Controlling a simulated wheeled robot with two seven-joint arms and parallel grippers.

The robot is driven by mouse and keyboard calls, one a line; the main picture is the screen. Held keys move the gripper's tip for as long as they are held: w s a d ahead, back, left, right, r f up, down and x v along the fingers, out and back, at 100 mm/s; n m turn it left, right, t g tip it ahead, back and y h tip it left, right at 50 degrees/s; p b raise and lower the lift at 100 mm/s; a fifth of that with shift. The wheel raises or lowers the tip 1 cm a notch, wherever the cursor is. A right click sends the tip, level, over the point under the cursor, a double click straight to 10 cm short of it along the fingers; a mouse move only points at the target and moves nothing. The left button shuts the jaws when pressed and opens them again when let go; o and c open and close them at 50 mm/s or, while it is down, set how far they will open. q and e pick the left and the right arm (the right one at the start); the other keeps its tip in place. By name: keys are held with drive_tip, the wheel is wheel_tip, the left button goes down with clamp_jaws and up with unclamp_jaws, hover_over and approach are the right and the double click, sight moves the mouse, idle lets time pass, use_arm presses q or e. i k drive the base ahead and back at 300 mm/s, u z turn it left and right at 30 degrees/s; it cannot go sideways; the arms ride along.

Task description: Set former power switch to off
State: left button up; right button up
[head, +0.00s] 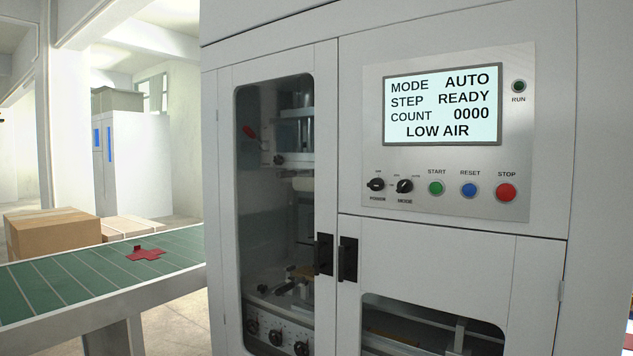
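The former (270,60) is a large light-grey machine filling the middle and right of the head view. Its control panel (450,185) is at the upper right. The power switch (376,185) is a small black rotary knob at the panel's lower left, labelled POWER; its exact setting is too small to read. A similar black MODE knob (404,186) sits just right of it. The lit screen (443,106) reads MODE AUTO, STEP READY, COUNT 0000, LOW AIR. Neither of my grippers is in the head view.
Green START (436,188), blue RESET (469,190) and red STOP (506,192) buttons sit right of the knobs. Black door handles (347,260) stick out below. A green conveyor (60,283) with a red flat blank (146,253) runs at left. Nothing blocks the panel.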

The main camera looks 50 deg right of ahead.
sight(377, 184)
drive_tip(key=i, duration=1)
drive_tip(key=z, duration=2.95)
drive_tip(key=k, duration=0.45)
drive_tip(key=z, duration=0.05)
